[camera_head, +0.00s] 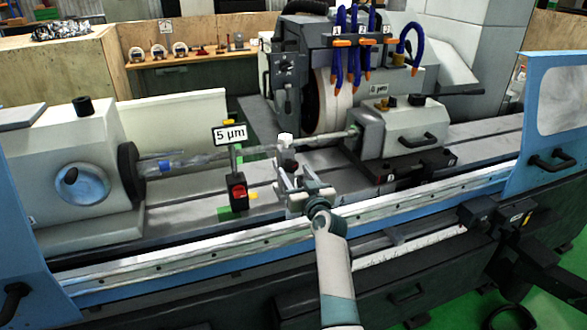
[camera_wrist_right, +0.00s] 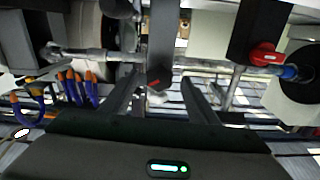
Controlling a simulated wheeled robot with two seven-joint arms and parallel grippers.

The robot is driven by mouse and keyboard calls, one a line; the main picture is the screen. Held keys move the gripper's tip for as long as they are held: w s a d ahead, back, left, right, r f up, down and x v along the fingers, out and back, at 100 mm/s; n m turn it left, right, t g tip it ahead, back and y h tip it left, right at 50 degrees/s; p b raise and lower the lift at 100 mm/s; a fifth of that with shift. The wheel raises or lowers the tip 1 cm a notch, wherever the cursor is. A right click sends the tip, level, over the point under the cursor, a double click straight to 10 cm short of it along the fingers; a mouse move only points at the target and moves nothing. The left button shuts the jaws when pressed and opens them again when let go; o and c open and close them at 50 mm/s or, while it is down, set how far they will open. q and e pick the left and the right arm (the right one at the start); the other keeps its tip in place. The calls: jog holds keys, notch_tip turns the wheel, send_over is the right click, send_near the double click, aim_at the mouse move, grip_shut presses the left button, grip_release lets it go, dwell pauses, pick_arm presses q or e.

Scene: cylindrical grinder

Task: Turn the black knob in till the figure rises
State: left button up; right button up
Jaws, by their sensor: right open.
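My right gripper (camera_head: 291,172) is open in front of a dark post (camera_head: 287,158) with a white top, at the middle of the grinder. In the right wrist view its two fingers (camera_wrist_right: 163,80) stand either side of the black post (camera_wrist_right: 161,42), which has a red mark near its end. I cannot tell whether they touch it, or whether the black knob is at its end. The sign (camera_head: 229,134) left of the gripper reads "5 µm". It stands above a black block with a red front (camera_head: 237,190). My left gripper is out of view.
A long shaft (camera_head: 215,156) runs behind the gripper between headstock (camera_head: 70,145) and tailstock (camera_head: 405,138). Other black knobs sit on the headstock (camera_head: 82,105) and tailstock (camera_head: 416,100). Blue hoses (camera_head: 354,50) hang by the grinding wheel (camera_head: 325,102). A metal rail (camera_head: 170,262) runs along the front.

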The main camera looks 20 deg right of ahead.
jog(key=shift+w, duration=1)
jog(key=c, duration=1)
jog(key=shift+c, duration=0.2)
jog(key=shift+m, duration=0.4)
jog(key=shift+a+m+p, duration=0.1)
jog(key=shift+m+p, duration=0.5)
jog(key=shift+m, duration=2.4)
jog(key=o, duration=1)
